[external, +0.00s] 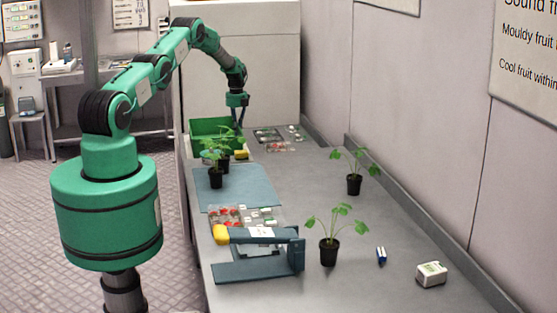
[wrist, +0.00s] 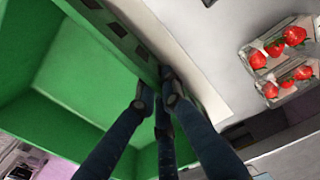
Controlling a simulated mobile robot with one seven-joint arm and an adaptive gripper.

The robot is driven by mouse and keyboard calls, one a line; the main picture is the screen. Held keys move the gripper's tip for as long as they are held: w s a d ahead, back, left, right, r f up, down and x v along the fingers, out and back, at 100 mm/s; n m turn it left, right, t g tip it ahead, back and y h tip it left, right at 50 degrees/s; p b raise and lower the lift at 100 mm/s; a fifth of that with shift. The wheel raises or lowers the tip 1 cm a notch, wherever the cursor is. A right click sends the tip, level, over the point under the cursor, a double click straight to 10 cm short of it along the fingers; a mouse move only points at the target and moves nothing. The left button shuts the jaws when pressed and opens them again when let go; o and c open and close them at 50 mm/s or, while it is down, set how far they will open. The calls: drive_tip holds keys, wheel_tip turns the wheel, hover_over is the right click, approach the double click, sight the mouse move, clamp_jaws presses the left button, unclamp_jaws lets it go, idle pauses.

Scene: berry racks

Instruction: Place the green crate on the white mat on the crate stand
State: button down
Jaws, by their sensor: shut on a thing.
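The green crate (external: 205,127) is at the far left end of the bench, partly hidden by potted plants. My gripper (external: 238,121) is above its right side, pointing down. In the wrist view the crate (wrist: 60,125) is open-topped and looks empty where visible. My gripper (wrist: 160,95) is shut on the crate's wall, with fingers on both sides of it. A pale off-white surface (wrist: 195,70) lies right beside that wall; it may be the white mat. I cannot tell whether the crate rests on it or hangs above it. The crate stand is not clearly visible.
Strawberry punnets (wrist: 282,62) lie right of the crate. Two potted plants (external: 215,178) stand near a blue mat (external: 255,188), in front of the crate. A blue device with a yellow end (external: 262,235), more plants (external: 329,250) and a white box (external: 431,274) are nearer.

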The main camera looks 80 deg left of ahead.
drive_tip(key=shift+f, duration=0.1)
idle(0.3)
drive_tip(key=c, duration=2.3)
unclamp_jaws()
drive_tip(key=shift+f, duration=0.15)
drive_tip(key=o, duration=0.4)
wheel_tip(320, 180, up, 12)
drive_tip(key=shift+r, duration=0.2)
drive_tip(key=shift+a, duration=0.1)
